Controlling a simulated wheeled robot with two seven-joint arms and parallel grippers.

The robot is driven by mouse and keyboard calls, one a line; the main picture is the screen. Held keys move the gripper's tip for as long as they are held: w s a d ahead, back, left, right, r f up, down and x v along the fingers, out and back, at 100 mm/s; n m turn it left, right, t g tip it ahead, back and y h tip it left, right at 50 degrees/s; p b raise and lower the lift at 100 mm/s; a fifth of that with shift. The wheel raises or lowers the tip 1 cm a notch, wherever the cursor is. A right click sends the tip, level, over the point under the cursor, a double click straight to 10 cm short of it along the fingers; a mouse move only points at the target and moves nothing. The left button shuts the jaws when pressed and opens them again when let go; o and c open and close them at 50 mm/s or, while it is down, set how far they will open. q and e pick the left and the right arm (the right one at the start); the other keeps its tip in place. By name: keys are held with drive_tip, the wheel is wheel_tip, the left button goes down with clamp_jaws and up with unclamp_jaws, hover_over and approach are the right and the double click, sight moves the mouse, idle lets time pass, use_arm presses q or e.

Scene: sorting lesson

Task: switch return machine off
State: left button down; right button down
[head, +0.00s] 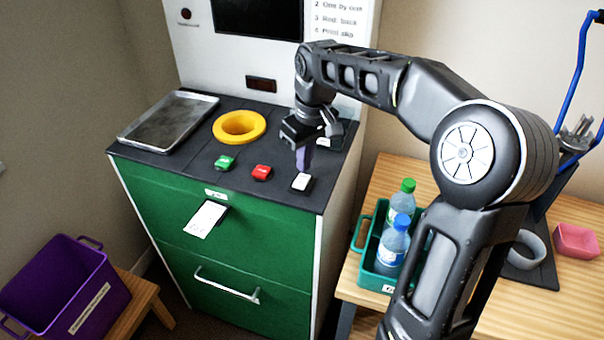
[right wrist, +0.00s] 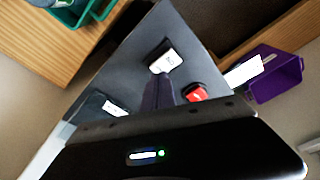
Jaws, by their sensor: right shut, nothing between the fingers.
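The return machine (head: 205,268) is a green cabinet with a dark top and a white back panel. On its top's front edge are a green button (head: 225,163), a red button (head: 262,172) and a white switch (head: 301,182). A dark block with a white label (head: 324,142) sits behind, partly hidden by my gripper. My right gripper (head: 303,165) is shut and empty, pointing down just behind the white switch. In the right wrist view its fingertips (right wrist: 157,82) are close to the white switch (right wrist: 167,60), beside the red button (right wrist: 196,92); I cannot tell whether they touch. My left gripper is not in view.
A metal tray (head: 168,122) and yellow ring (head: 239,125) are on the top. A paper slip (head: 206,219) sticks out of the front. A purple crate (head: 62,283) stands lower left. A green caddy (head: 375,280) with two bottles is on the wooden table at right.

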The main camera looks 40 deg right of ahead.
sight(304, 177)
drive_tip(key=shift+r+p, duration=1.75)
drive_tip(key=shift+r, duration=0.75)
